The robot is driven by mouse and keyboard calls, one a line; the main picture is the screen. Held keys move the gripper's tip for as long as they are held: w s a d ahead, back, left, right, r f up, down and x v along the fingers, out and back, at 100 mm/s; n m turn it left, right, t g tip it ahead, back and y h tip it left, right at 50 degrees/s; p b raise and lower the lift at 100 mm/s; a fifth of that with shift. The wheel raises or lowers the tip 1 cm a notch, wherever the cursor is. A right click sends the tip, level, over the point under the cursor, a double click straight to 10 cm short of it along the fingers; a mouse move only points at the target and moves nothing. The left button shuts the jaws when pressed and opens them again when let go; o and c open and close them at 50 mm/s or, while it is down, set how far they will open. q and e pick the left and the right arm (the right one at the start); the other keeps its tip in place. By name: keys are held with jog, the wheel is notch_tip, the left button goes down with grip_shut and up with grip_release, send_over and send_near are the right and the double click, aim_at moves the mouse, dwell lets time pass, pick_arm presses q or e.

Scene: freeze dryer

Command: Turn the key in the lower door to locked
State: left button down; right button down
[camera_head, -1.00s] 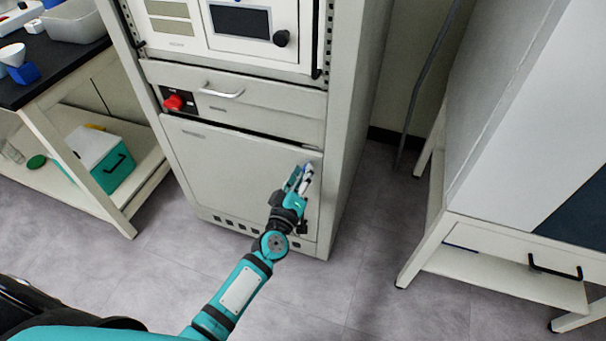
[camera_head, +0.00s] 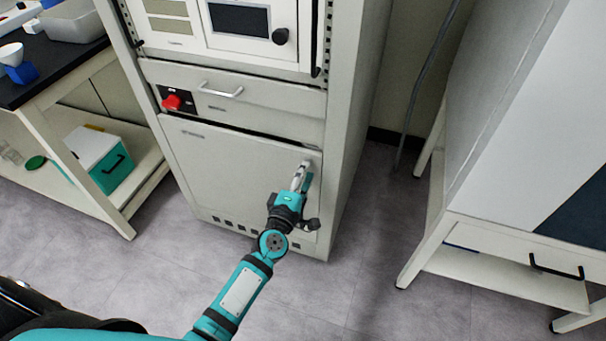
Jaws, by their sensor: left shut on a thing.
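The lower door (camera_head: 232,171) is a flat pale panel at the bottom of the grey cabinet, and it looks closed. My left gripper (camera_head: 304,172) is at the door's upper right area, against its face. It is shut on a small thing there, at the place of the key. The key itself is hidden behind the fingers, so I cannot read its angle. My right gripper is not in view.
A drawer with a handle (camera_head: 221,93) and a red knob (camera_head: 172,103) sit above the door. A bench with a teal box (camera_head: 112,171) stands left. A white table (camera_head: 500,262) stands right. The floor between is clear.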

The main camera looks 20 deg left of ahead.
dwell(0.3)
pick_arm(q)
jog(key=c, duration=1.3)
grip_release()
jog(key=shift+o, duration=0.9)
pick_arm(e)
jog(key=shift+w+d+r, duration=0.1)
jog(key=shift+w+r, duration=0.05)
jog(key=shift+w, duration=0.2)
pick_arm(q)
jog(key=s, duration=1.2)
jog(key=shift+a, duration=0.25)
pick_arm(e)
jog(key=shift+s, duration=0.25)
